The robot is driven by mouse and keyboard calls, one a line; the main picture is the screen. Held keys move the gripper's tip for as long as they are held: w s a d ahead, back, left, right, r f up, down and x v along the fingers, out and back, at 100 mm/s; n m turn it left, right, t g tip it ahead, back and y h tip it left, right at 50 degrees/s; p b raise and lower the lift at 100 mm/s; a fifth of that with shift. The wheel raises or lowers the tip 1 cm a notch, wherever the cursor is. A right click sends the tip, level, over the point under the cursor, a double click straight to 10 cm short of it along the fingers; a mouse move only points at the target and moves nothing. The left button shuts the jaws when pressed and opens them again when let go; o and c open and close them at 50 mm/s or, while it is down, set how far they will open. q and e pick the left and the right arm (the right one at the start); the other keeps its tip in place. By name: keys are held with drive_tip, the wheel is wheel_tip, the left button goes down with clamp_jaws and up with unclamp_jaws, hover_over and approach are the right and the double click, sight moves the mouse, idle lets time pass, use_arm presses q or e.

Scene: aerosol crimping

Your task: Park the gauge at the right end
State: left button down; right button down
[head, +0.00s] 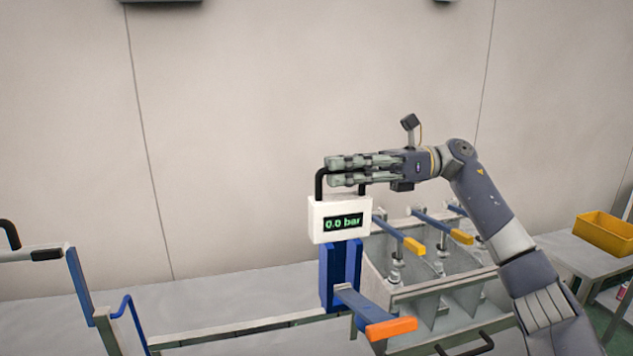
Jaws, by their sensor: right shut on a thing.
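The gauge (322,221) is a white box with a dark screen reading "0.0 bar". It has a black handle on top and sits upright at the top of a blue stand or carriage (341,272). I cannot tell whether the box rests on the blue part or is just above it. My right gripper (331,170) comes in from the right and is shut on the gauge's black handle. My left gripper is not in view. A pale rail (235,330) runs along the front, from lower left to the blue part.
A grey divided bin (430,300) with yellow-tipped levers (414,246) stands right of the gauge. An orange-tipped blue lever (390,328) juts out in front. A yellow tray (604,233) sits at far right. A blue frame (80,286) stands at left. The grey bench top (215,296) between is clear.

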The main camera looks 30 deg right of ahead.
drive_tip(key=shift+d, duration=0.15)
drive_tip(key=c, duration=1.7)
unclamp_jaws()
drive_tip(key=shift+o, duration=0.2)
drive_tip(key=shift+s+d, duration=0.25)
drive_tip(key=shift+d, duration=0.1)
drive_tip(key=v, duration=1.2)
drive_tip(key=shift+d+r, duration=0.1)
